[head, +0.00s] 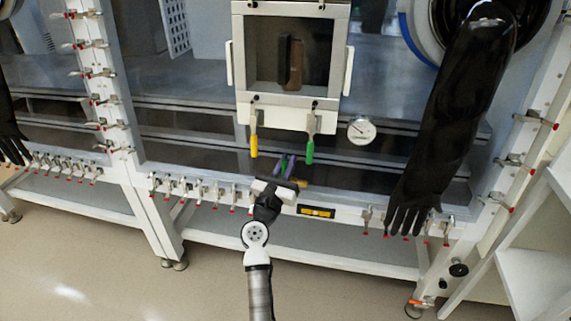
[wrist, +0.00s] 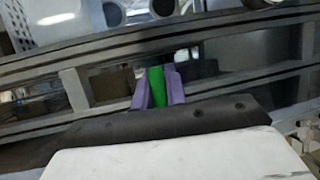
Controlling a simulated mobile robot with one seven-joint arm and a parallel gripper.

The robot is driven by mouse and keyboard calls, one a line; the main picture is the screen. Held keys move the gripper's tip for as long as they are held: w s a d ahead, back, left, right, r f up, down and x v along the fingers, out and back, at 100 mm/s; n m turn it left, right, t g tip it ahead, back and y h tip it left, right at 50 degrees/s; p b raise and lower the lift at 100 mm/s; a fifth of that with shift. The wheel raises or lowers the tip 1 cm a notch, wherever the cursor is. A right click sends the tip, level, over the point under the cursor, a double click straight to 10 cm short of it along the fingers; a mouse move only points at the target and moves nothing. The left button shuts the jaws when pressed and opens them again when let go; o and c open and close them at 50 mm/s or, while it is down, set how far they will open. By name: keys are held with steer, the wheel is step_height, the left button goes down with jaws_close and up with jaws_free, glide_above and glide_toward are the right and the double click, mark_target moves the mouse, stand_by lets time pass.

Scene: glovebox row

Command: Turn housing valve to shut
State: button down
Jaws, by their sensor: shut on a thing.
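My gripper (head: 286,163) is in front of the glovebox's lower frame, below the small windowed housing. Its purple fingers are closed on a narrow green piece (wrist: 156,88), seen between them in the wrist view. Where this piece is attached is hidden. The housing (head: 291,60) has two levers hanging at its lower edge: a yellow-handled one (head: 254,146) on the left and a green-handled one (head: 310,150) on the right. Both hang roughly straight down. The green-handled lever is just right of my fingers in the head view. I cannot tell which part is the housing valve.
A round gauge (head: 361,130) is right of the housing. A black glove (head: 450,110) hangs at the right. Several red-tipped clamps (head: 200,190) line the lower frame, and a yellow level (head: 316,212) is beside my wrist. The floor (head: 90,260) in front is clear.

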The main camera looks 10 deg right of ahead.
steer(key=shift+r, duration=0.2)
steer(key=c, duration=1.4)
jaws_free()
steer(key=shift+d+f, duration=0.1)
steer(key=shift+c, duration=0.2)
steer(key=shift+s+a+f, duration=0.3)
steer(key=shift+s+f, duration=0.05)
steer(key=shift+s, duration=0.05)
steer(key=b+v, duration=0.3)
steer(key=v, duration=0.9)
steer(key=shift+s, duration=0.4)
steer(key=shift+a, duration=0.1)
